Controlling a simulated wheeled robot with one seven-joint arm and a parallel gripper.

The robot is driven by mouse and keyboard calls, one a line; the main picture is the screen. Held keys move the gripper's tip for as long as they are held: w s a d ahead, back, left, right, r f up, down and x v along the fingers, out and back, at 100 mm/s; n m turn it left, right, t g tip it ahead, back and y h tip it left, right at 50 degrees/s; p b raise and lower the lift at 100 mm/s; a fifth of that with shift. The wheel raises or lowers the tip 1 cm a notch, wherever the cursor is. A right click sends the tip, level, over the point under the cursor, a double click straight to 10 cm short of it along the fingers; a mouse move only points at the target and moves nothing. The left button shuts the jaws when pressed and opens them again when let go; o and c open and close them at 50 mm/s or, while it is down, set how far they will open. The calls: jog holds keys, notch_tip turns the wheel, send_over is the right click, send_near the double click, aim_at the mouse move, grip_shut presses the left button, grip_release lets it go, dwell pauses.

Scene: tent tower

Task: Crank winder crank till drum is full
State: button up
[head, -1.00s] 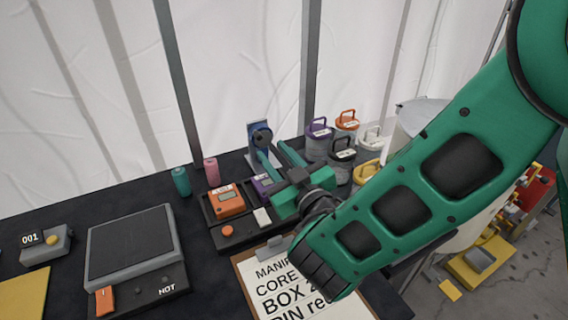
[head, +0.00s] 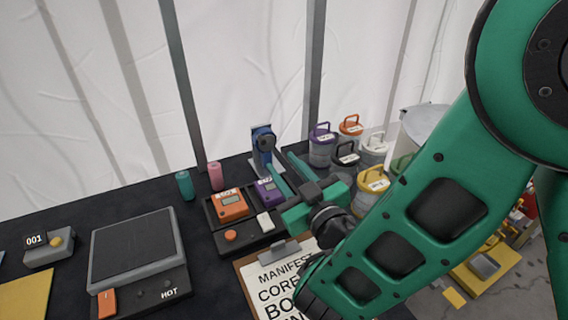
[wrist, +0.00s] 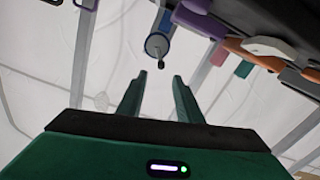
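The blue winder (head: 258,158) stands upright at the back of the dark table, with a dark round drum (head: 265,139) at its top. In the wrist view the winder (wrist: 159,30) is upside down, its round end with a small dark knob or crank handle (wrist: 160,62) facing my gripper. My gripper (head: 281,163) is in front of the winder, its two green fingers apart and pointing at it. In the wrist view my gripper (wrist: 160,75) is empty, with the knob just beyond and between the fingertips. How full the drum is cannot be made out.
A tray with orange (head: 229,206) and purple (head: 268,192) devices lies below the winder. Lidded jars (head: 322,150) stand close on the right. Teal (head: 185,185) and pink (head: 215,176) cylinders stand left. A hot plate (head: 135,250) and clipboard (head: 262,262) are nearer.

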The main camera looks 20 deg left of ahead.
aim_at(264, 142)
jog(key=n, duration=0.3)
jog(key=shift+w+a+r+n, duration=0.1)
jog(key=shift+w+a+n, duration=0.25)
jog(key=shift+n, duration=0.05)
jog(key=n, duration=0.2)
jog(key=shift+w+a+r+n, duration=0.1)
jog(key=shift+w+a+n, duration=0.05)
jog(key=shift+a+n, duration=0.2)
jog(key=shift+w+a, duration=0.35)
jog(key=shift+w, duration=0.05)
jog(key=shift+x, duration=4.8)
jog(key=shift+s+a, duration=0.15)
grip_shut()
